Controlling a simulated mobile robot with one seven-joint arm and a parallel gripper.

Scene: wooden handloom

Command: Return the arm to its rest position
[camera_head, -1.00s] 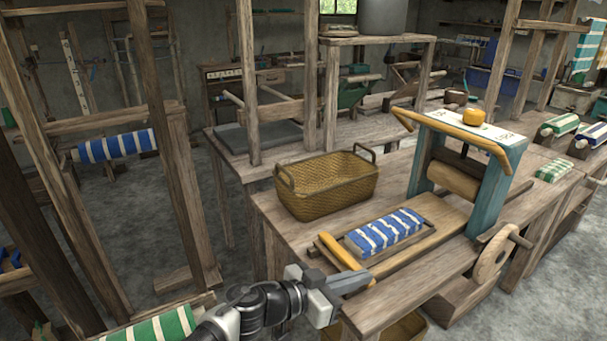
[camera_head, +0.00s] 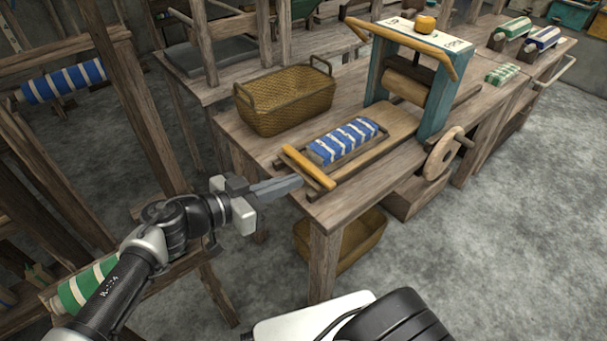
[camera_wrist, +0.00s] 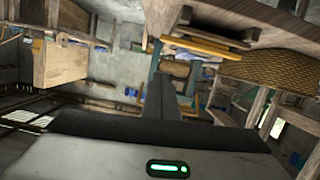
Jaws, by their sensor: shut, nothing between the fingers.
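My gripper (camera_head: 277,189) is shut and empty. In the head view its fingers point right, close to the near left edge of the wooden workbench (camera_head: 330,207). My arm reaches in from the lower left. In the wrist view the closed fingers (camera_wrist: 168,100) stick up mid-frame, with the bench edge and a yellow wooden bar above them. A blue and white striped cloth roll (camera_head: 345,140) lies in a shallow wooden tray on the bench, behind the yellow bar (camera_head: 308,167) at the tray's front end.
A woven basket (camera_head: 286,100) stands on the bench. A blue-sided roller press (camera_head: 440,85) stands to its right, with a wooden wheel (camera_head: 444,155). Another basket (camera_head: 345,242) sits beneath the bench. Loom posts (camera_head: 135,90) rise at left. The grey floor at right is open.

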